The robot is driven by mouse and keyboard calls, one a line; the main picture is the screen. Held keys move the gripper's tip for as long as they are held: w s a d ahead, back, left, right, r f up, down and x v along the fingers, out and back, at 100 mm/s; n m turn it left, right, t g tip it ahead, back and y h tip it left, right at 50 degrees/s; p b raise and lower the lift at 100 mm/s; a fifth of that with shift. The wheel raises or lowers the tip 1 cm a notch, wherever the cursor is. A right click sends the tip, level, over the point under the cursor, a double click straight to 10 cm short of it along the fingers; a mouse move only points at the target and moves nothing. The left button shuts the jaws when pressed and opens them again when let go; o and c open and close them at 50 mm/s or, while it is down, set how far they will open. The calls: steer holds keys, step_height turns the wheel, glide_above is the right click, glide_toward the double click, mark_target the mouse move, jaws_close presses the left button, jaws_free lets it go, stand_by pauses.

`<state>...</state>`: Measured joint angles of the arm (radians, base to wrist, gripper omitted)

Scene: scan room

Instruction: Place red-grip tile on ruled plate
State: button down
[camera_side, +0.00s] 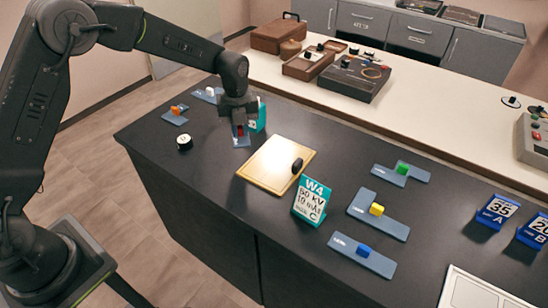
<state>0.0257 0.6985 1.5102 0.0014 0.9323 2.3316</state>
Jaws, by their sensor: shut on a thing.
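My gripper (239,122) points down at the far left part of the dark table and is shut on the red grip of a blue-grey tile (242,141). The jaws hide most of the red grip. The tile is at or just above the table top; I cannot tell which. A white panel with faint lines (478,291), cut off at the bottom right, may be the ruled plate, but I cannot tell for sure. A tan board (265,170) with a black oval object (297,165) lies right of the gripper.
Tiles with orange (174,110), green (402,168), yellow (376,209) and blue (363,250) grips lie around. A teal sign (311,201) stands before the board; another teal object (260,116) is close behind the gripper. A round black-and-white item (184,142) sits left. Blue signs (497,211) stand right.

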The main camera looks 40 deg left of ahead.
glide_above(272, 170)
step_height(272, 170, down, 5)
steer(key=shift+f, duration=0.1)
steer(key=shift+w+f, duration=0.1)
steer(key=shift+f, duration=1.95)
steer(key=shift+f, duration=0.15)
steer(key=c, duration=1.1)
jaws_free()
